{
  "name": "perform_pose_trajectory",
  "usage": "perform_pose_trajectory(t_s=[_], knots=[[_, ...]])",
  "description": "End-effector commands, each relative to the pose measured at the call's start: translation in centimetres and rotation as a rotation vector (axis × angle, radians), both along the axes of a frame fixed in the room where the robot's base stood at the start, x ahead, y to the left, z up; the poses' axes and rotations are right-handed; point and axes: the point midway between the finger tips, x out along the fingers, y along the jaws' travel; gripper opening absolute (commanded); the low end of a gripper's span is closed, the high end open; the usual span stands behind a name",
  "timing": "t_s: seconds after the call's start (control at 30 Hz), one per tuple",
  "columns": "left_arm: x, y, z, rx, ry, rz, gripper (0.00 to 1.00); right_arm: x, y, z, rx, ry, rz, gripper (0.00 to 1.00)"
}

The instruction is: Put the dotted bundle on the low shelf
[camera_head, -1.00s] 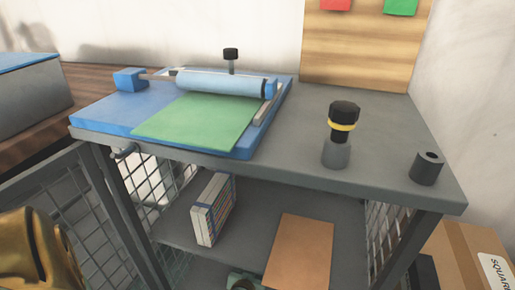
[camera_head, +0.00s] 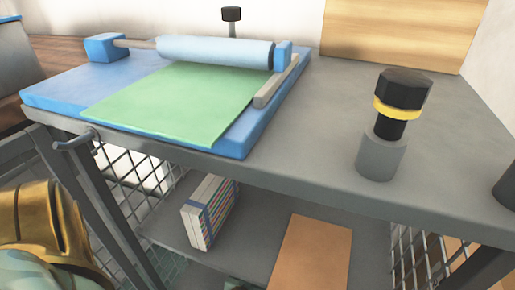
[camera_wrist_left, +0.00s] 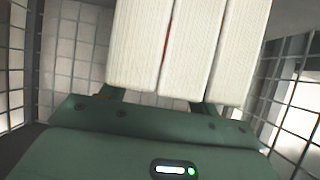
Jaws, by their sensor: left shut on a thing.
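In the left wrist view my left gripper (camera_wrist_left: 160,98) is shut on a bundle (camera_wrist_left: 190,45) of white-edged blocks, with a thin red line between two of them. No dots show from this side. In the head view my left gripper cannot be made out, and only part of my left arm shows at the lower left. A banded bundle (camera_head: 207,212) with a white end, a blue band and a coloured side stands upright on the low shelf (camera_head: 252,226), under the cart top. I cannot tell whether it is the held one. My right gripper is out of view.
A brown board (camera_head: 312,255) lies on the shelf right of the banded bundle. The cart top (camera_head: 325,120) holds a blue roller press (camera_head: 215,50), a green sheet (camera_head: 175,105) and a black-capped post (camera_head: 400,95). Mesh walls (camera_head: 140,175) flank the shelf.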

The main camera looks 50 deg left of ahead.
Motion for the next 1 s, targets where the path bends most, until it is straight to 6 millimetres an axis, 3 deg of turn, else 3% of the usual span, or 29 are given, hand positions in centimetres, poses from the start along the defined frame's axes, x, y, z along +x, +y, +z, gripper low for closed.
perform_pose_trajectory(t_s=[0.43,0.47,0.53,0.87,1.0], knots=[[0.0,-0.1,-0.4,0.004,-0.006,0.001,0.0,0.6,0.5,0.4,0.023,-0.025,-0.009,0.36],[-0.3,-0.1,-0.7,0.001,0.0,0.002,0.63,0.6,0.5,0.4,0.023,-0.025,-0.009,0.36],[-0.3,-0.1,-0.6,0.001,-0.002,0.002,0.82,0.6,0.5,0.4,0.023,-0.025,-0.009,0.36],[-0.2,-0.1,-0.5,0.0,-0.002,0.002,0.82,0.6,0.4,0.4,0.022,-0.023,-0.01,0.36],[-1.7,-1.1,0.8,0.0,-0.005,0.001,0.82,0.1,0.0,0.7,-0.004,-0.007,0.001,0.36]])
